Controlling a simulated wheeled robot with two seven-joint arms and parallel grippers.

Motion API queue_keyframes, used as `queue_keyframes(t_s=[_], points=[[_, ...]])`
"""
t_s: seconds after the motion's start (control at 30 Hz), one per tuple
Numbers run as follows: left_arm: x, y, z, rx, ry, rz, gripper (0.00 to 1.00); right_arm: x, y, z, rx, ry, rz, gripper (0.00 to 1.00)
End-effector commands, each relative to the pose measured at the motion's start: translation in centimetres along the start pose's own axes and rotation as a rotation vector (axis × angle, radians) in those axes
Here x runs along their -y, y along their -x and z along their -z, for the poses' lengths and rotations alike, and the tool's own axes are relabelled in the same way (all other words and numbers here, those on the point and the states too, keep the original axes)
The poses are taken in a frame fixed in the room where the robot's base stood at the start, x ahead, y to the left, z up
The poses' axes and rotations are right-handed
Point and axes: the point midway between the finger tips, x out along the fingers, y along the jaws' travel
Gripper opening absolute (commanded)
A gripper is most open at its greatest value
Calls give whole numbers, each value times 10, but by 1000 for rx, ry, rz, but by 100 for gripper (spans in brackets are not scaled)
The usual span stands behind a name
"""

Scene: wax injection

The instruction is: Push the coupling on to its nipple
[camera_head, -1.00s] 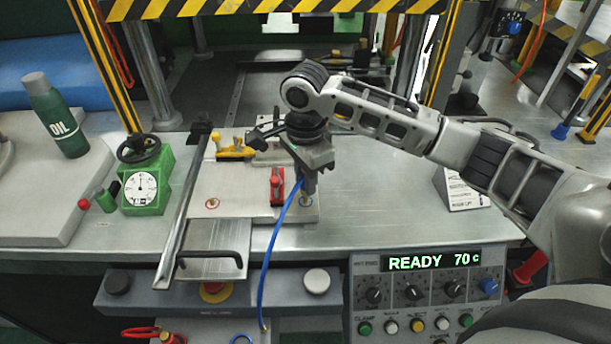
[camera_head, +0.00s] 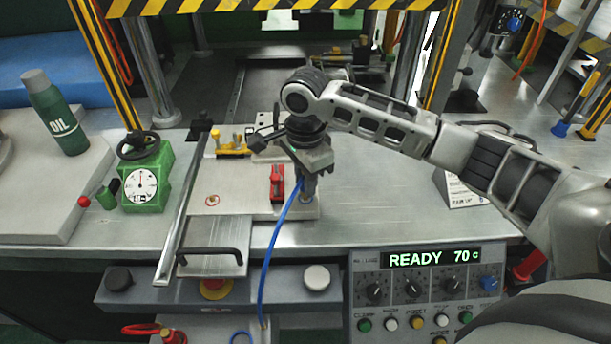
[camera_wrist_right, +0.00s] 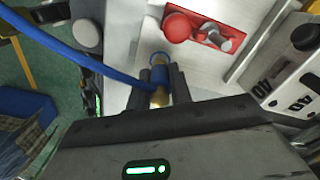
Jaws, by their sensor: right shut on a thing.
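The blue-and-brass coupling (camera_wrist_right: 160,76) sits between the two dark fingers of my right gripper (camera_wrist_right: 162,84) in the wrist view. The blue hose (camera_head: 270,260) runs from it down toward the front of the machine. In the head view my right gripper (camera_head: 308,192) points down over the front right corner of the mould plate. The nipple is mostly hidden under the gripper and coupling; part of its blue ring (camera_wrist_right: 160,56) shows at the coupling's far end. I cannot tell whether the coupling is seated on it. My left gripper is not in view.
A red toggle clamp (camera_head: 277,184) stands just left of my right gripper. A red-ringed fitting (camera_head: 212,201) is on the plate's left. A steel bar (camera_head: 183,215), a green gauge (camera_head: 146,180) and the control panel (camera_head: 430,295) surround the plate.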

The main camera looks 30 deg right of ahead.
Motion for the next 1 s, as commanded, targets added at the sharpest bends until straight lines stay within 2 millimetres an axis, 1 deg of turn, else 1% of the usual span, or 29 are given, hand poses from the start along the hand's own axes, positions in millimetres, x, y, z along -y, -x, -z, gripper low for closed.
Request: queue_keyframes(t_s=[0.97,1.0], points=[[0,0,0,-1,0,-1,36,0,-18,0,1,1,0,0],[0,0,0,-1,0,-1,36,0,-18,0,0,1,1,24]])
